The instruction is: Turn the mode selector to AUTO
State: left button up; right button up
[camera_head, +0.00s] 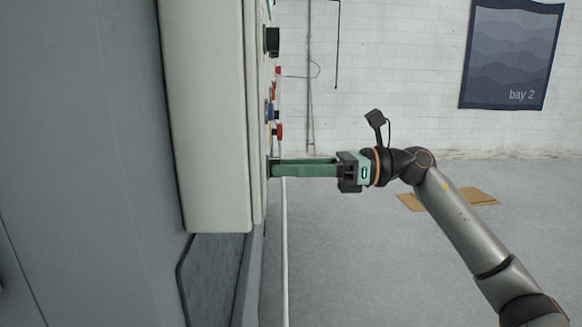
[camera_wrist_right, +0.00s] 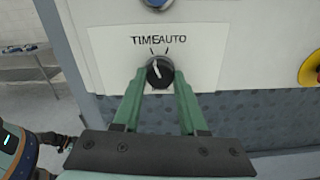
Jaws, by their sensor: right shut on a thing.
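The mode selector (camera_wrist_right: 160,73) is a small black knob on a white plate in the right wrist view, below the words TIME and AUTO. Its white pointer leans up and slightly left, towards the TIME side. My right gripper (camera_wrist_right: 160,82) has its two green fingers shut on the knob from both sides. In the head view my right gripper (camera_head: 271,168) reaches level from the right, its fingertips at the face of the pale control cabinet (camera_head: 205,110). The knob is not clearly seen there. My left gripper is not shown in the head view.
Above the fingers, a black control (camera_head: 272,42), a blue button (camera_head: 270,112) and a red button (camera_head: 279,132) stick out from the panel. A yellow-ringed button (camera_wrist_right: 312,68) sits right of the selector. Flat cardboard (camera_head: 470,198) lies on the otherwise open floor.

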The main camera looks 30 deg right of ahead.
grip_shut()
jog(key=shift+m, duration=0.3)
jog(key=shift+m+p, duration=1.15)
jog(key=shift+m, duration=2.45)
jog(key=o, duration=0.8)
grip_release()
